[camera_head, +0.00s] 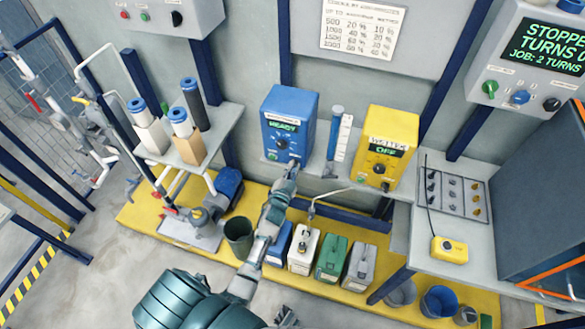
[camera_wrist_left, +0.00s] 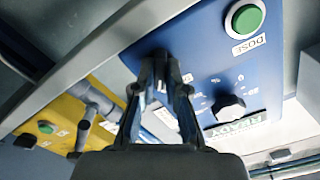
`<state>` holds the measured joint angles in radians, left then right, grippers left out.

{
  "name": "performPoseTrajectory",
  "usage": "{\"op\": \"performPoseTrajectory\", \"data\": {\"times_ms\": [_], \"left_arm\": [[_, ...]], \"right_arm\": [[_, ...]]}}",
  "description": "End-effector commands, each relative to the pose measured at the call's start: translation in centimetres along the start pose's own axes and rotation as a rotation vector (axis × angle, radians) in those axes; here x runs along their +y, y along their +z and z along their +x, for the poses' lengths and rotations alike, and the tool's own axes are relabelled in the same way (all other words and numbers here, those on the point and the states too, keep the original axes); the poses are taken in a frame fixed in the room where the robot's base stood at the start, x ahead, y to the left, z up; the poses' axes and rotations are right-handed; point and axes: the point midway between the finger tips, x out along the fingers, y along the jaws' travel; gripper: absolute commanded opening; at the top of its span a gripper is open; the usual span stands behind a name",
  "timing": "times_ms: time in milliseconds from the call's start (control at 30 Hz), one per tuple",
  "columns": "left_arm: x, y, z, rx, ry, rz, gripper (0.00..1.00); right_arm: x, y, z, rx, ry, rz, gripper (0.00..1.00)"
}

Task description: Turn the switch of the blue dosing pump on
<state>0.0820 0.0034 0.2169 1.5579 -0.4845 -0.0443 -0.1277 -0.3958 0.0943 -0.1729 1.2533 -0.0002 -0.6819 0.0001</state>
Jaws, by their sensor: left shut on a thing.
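The blue dosing pump (camera_head: 290,105) stands on the wall shelf, and its display reads READY. My left gripper (camera_head: 292,168) is at the lower right of its front panel. In the left wrist view the pump's panel (camera_wrist_left: 205,55) appears upside down, with a green DOSE button (camera_wrist_left: 245,18) and a black knob (camera_wrist_left: 229,107). My left gripper (camera_wrist_left: 160,62) is shut on a small part at the panel, apart from button and knob. The fingers hide this part, apparently the switch, so its position cannot be seen. A dark piece at the head view's bottom edge may be my right gripper (camera_head: 287,317).
A yellow pump (camera_head: 388,135) reading OFF stands to the right, with a blue-capped cylinder (camera_head: 334,135) between the pumps. A thin spout (camera_head: 325,198) sticks out below the shelf. Several canisters (camera_head: 332,258) stand on the yellow platform underneath. Bottles occupy the left shelf (camera_head: 222,125).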

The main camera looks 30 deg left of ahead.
Motion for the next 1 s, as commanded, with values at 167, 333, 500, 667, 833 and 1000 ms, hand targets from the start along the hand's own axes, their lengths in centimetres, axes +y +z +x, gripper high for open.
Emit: {"op": "performPoseTrajectory", "data": {"times_ms": [167,333,500,667,833,1000], "left_arm": [[-0.38,-0.92,0.31,0.020,-0.008,0.020,0.00],[-0.33,-0.92,0.31,0.020,-0.007,0.024,0.00],[-0.30,-0.93,0.31,0.020,-0.007,0.023,0.00],[-0.23,-0.78,0.28,0.016,-0.005,0.023,0.38],[-0.12,-0.49,0.16,0.010,-0.003,0.022,0.38],[-0.02,-0.32,-0.39,0.007,-0.002,0.021,0.38]], "right_arm": [[0.00,-0.02,-0.05,0.002,0.000,-0.001,0.40],[-0.01,0.03,-0.02,0.001,0.000,-0.001,0.40],[-0.02,0.04,-0.02,0.000,0.000,-0.001,0.40],[-0.02,0.06,0.00,-0.001,0.000,-0.001,0.40],[-0.01,0.04,0.02,-0.001,0.000,-0.001,0.40],[-0.12,0.02,0.02,-0.001,-0.002,0.003,0.40]]}}
